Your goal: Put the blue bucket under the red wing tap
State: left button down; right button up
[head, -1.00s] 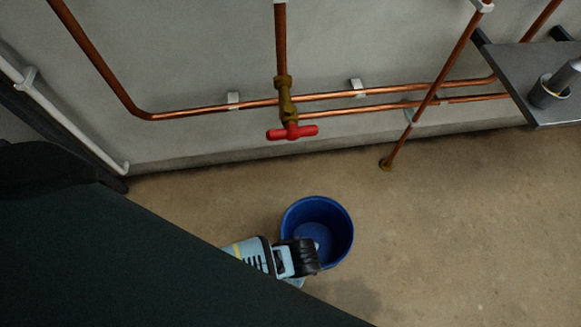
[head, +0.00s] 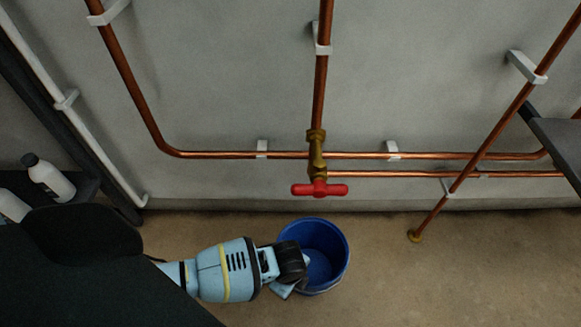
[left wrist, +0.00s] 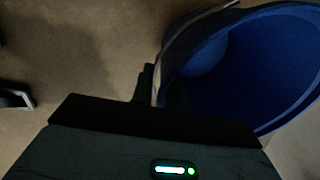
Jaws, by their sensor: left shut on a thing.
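The blue bucket (head: 330,236) is upright and open at the top, just in front of the wall in the head view. The red wing tap (head: 320,189) is on a brass valve on the copper pipe, above the bucket's far rim in the picture. My left gripper (head: 302,282) is shut on the bucket's left near side. In the left wrist view the bucket (left wrist: 250,70) fills the upper right, with its rim at the dark fingers (left wrist: 155,85). Whether the bucket touches the floor I cannot tell. The right gripper is not in view.
Copper pipes (head: 220,155) run along the wall, and one slants down to the floor on the right. A dark shelf (head: 562,140) juts out at the right edge. White bottles (head: 50,178) stand at the left. The floor (head: 480,285) right of the bucket is clear.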

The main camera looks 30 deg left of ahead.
pick_arm(q)
jog(key=shift+w+a, duration=0.2)
jog(key=f+b, duration=0.3)
jog(key=shift+w+a+f, duration=0.25)
jog(key=shift+a+f, duration=0.05)
jog(key=shift+f, duration=0.05)
jog(key=shift+r, duration=0.1)
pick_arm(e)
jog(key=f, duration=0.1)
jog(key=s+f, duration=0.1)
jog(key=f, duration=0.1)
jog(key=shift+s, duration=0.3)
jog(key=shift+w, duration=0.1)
pick_arm(q)
jog(key=c, duration=1.4)
grip_release()
jog(key=shift+f, duration=0.2)
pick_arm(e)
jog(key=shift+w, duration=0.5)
pick_arm(q)
jog(key=shift+r, duration=0.1)
